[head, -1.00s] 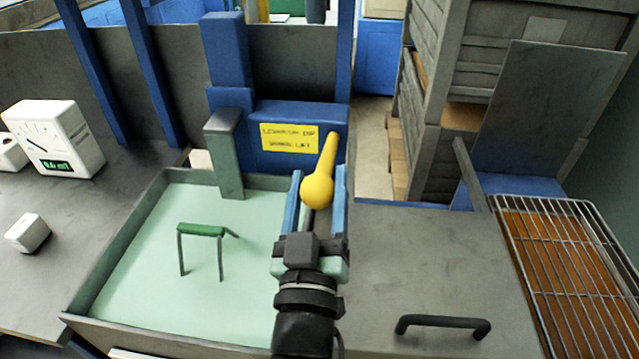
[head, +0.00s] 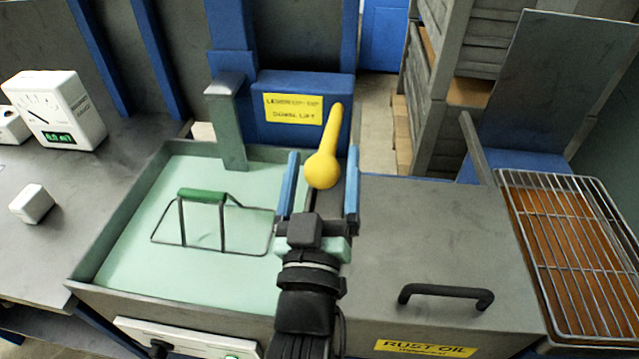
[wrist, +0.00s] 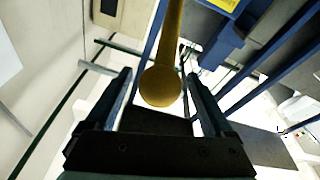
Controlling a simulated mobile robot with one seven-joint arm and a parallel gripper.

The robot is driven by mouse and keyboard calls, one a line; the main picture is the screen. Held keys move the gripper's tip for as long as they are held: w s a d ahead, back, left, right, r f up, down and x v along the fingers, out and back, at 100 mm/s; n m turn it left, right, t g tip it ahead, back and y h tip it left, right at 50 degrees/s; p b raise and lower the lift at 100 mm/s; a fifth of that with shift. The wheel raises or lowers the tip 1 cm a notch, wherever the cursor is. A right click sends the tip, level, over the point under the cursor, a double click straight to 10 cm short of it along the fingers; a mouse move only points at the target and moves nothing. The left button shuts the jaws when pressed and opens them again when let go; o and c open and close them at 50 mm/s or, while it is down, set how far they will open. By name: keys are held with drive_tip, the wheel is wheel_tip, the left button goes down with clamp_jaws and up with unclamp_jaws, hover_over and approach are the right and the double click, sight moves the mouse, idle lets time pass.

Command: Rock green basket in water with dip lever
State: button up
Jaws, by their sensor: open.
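The yellow dip lever (head: 328,135) angles out from the blue lift housing, with its round ball knob (head: 321,169) toward me. My gripper (head: 323,152) is open, one blue finger on each side of the lever with gaps between. In the wrist view the knob (wrist: 160,86) sits between the spread fingers, apart from both. The green basket (head: 202,196) is at the left in the tank of pale green liquid (head: 130,262). Its green handle stands above the surface and its thin wire rim shows around it. How deep its lower part sits cannot be told.
The blue housing (head: 262,90) carries a yellow label, beside a grey post (head: 226,125). A grey lid with a black handle (head: 445,296) lies right of the tank, then a wire rack (head: 580,240). A white meter (head: 55,110) stands on the left bench.

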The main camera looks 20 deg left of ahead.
drive_tip(key=b+v, duration=0.2)
drive_tip(key=v, duration=1.1)
drive_tip(key=shift+w+r, duration=0.1)
drive_tip(key=shift+r, duration=0.05)
drive_tip(key=m+g+p, duration=0.3)
drive_tip(key=m+p, duration=0.3)
drive_tip(key=p, duration=1.3)
approach(332, 135)
drive_tip(key=shift+w+a+r, duration=0.9)
drive_tip(key=shift+w+a, duration=0.2)
drive_tip(key=shift+w, duration=0.1)
drive_tip(key=shift+c, duration=0.3)
clamp_jaws()
